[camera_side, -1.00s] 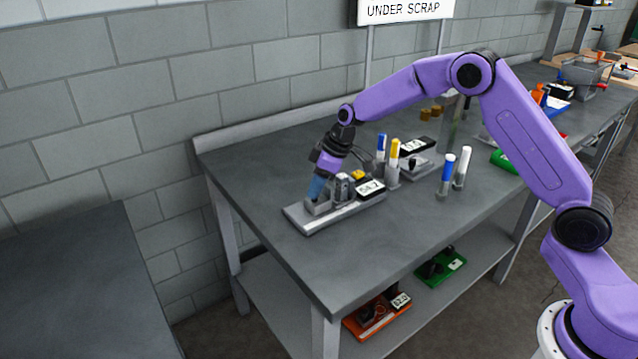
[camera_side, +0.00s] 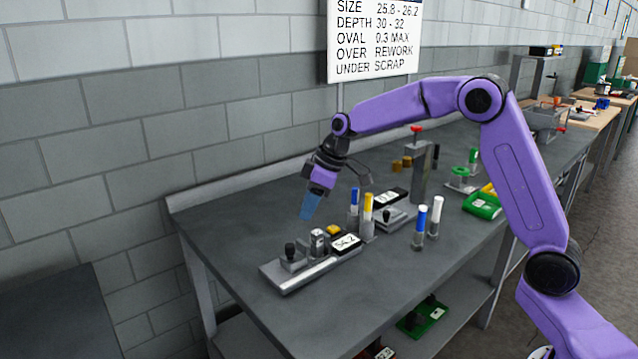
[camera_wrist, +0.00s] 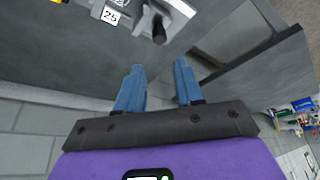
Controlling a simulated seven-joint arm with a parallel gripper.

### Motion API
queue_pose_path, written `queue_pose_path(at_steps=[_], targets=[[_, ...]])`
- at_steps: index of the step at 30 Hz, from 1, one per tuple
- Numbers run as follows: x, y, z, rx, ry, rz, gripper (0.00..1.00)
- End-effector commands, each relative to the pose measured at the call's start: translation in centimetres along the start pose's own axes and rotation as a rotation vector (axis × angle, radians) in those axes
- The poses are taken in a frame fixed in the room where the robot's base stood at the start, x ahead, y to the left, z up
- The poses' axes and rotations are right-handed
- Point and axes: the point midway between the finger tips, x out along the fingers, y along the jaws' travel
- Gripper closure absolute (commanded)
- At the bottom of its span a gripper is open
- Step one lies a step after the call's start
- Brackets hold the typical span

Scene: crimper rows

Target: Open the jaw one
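A grey fixture (camera_side: 300,276) lies on the bench. It has a black-topped knob (camera_side: 290,250) at its left end, a metal block (camera_side: 318,241) beside it, a yellow part (camera_side: 333,231) and a white display (camera_side: 345,244) whose figures seem to start with 25. Whether its jaw is open or shut is too small to tell. My gripper (camera_side: 306,214) hangs above the knob end, clear of it. In the wrist view my two blue fingers (camera_wrist: 158,86) are apart with nothing between them. The knob (camera_wrist: 157,25) shows beyond them, near the top edge.
A second device with a display (camera_side: 392,196) and a tall grey post (camera_side: 420,172) stand behind. Bare bench top (camera_side: 225,235) lies left of the fixture.

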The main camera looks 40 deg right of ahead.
Motion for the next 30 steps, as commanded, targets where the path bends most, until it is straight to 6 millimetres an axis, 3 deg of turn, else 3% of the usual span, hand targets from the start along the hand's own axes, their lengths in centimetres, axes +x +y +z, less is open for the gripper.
queue_pose_path(at_steps=[6, 12, 27, 30], targets=[[-4.0, 0.0, -0.1, 0.000, 0.002, 0.002, 0.63], [-5.7, 0.0, 0.0, 0.000, 0.000, 0.000, 0.63], [-6.0, 0.0, 0.0, -0.001, -0.001, 0.000, 0.63], [-6.0, -0.9, 0.1, -0.006, -0.007, -0.007, 0.63]])
